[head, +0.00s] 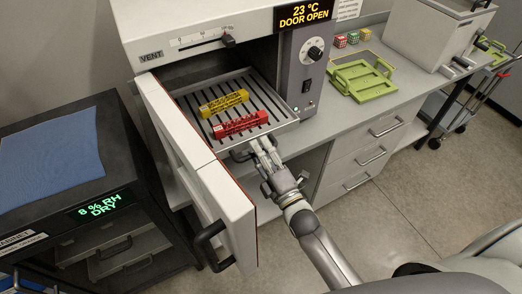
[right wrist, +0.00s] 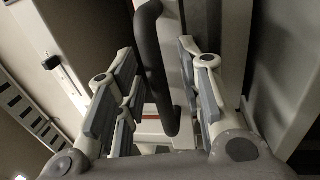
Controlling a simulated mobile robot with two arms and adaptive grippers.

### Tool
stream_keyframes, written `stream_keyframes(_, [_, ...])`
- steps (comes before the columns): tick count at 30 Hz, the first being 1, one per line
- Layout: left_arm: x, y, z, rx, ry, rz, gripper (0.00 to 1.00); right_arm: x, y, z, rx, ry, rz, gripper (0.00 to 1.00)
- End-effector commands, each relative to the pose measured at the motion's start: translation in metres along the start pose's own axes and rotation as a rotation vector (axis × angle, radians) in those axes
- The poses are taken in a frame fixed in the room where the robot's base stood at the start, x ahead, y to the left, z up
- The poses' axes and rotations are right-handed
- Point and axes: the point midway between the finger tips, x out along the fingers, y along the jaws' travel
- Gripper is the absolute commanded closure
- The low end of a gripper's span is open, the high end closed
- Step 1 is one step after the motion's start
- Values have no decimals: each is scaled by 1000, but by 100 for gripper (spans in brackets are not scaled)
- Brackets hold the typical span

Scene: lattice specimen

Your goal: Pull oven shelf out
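In the head view the oven (head: 200,22) has its door (head: 196,165) swung open toward me. The grey slotted shelf (head: 190,103) sits in the opening, its front part showing, with a dark handle (head: 241,155) on its front. A yellow block (head: 224,103) and a red block (head: 240,124) lie on it. My right gripper (head: 262,153) is at the shelf's front, beside that handle. In the right wrist view a dark curved handle (right wrist: 154,70) lies between the fingers of my right gripper (right wrist: 158,95), which are apart with gaps beside it. My left gripper is out of view.
The door's own black handle (head: 211,246) stands out at lower left. A dark cabinet (head: 95,175) with a blue mat (head: 50,158) is left of the door. Green trays (head: 364,80) lie on the counter at right.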

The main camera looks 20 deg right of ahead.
Motion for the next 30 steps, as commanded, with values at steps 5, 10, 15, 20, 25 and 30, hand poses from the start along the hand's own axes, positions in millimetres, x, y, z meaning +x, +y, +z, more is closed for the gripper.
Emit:
stream_keyframes(5, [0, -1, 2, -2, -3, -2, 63, 0, 0, 0, 0, 0, 1, 65])
stream_keyframes(10, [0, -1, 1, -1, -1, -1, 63, -14, 0, 0, -1, 0, -1, 65])
stream_keyframes(15, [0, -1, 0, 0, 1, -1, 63, -46, -1, 0, 0, -1, -4, 65])
stream_keyframes(20, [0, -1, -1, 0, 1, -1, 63, -78, -1, 0, 0, 0, -3, 65])
stream_keyframes(25, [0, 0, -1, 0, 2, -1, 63, -105, -1, 0, 0, -1, -3, 65])
stream_keyframes(30, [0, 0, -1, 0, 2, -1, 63, -118, 0, 0, 0, 0, 0, 65])
